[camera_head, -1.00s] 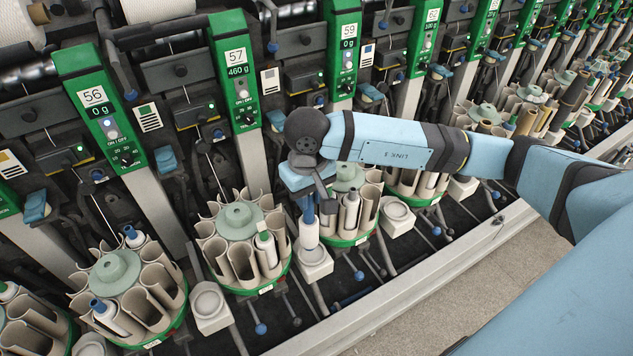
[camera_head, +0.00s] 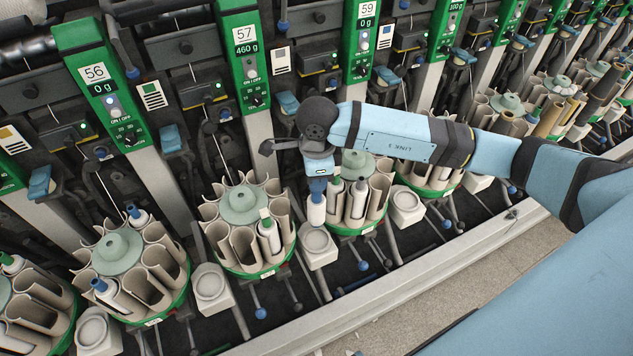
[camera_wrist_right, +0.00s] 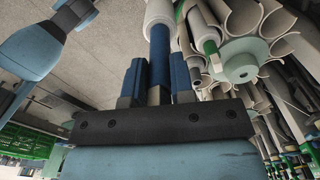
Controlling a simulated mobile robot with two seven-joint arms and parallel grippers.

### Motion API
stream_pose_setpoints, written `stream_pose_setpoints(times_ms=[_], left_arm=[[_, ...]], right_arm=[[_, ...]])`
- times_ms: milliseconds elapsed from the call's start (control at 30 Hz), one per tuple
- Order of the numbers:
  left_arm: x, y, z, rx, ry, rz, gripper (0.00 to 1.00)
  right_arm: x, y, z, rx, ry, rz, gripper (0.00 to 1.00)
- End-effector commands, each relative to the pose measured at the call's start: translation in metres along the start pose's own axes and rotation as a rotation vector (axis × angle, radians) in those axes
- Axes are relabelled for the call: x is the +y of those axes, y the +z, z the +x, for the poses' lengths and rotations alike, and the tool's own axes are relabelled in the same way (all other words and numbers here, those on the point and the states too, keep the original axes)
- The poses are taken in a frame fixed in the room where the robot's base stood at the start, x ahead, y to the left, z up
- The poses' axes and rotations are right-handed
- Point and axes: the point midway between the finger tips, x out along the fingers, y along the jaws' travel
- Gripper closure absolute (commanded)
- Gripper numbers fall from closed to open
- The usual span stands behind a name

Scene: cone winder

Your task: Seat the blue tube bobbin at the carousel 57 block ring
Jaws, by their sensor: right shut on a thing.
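My right gripper (camera_head: 317,183) is shut on the blue tube of the blue tube bobbin (camera_head: 316,208), which has white yarn and hangs tip up, roughly upright. In the right wrist view the blue tube (camera_wrist_right: 160,55) is between the two fingers (camera_wrist_right: 157,85), and the white yarn (camera_wrist_right: 158,12) is beyond them. The bobbin's lower end is just above or behind a beige block with a ring (camera_head: 317,243), right of carousel 57 (camera_head: 243,208); I cannot tell whether they touch. Another ringed block (camera_head: 211,285) stands left of that carousel. My left gripper is not seen.
Carousel 57 is close on the left of the held bobbin and contains a white bobbin with a green tip (camera_head: 268,230). Another carousel (camera_head: 358,165) with bobbins is close on the right. Rods with blue ball ends (camera_head: 260,313) stick out at the front.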

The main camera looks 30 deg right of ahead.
Motion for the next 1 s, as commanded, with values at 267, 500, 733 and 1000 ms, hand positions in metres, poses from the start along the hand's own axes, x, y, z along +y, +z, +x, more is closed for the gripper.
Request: stream_pose_setpoints(times_ms=[267,500,733,1000], left_arm=[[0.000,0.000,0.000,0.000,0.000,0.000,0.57],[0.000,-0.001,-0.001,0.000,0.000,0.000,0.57],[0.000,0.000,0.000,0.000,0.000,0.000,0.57],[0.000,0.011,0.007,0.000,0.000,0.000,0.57]], right_arm=[[-0.004,0.000,0.017,0.004,0.000,0.634,0.96],[-0.007,0.000,0.028,0.006,-0.003,1.075,0.96],[-0.008,-0.001,0.033,0.006,-0.005,1.252,0.96],[-0.008,-0.001,0.053,0.007,-0.005,1.264,0.96]])
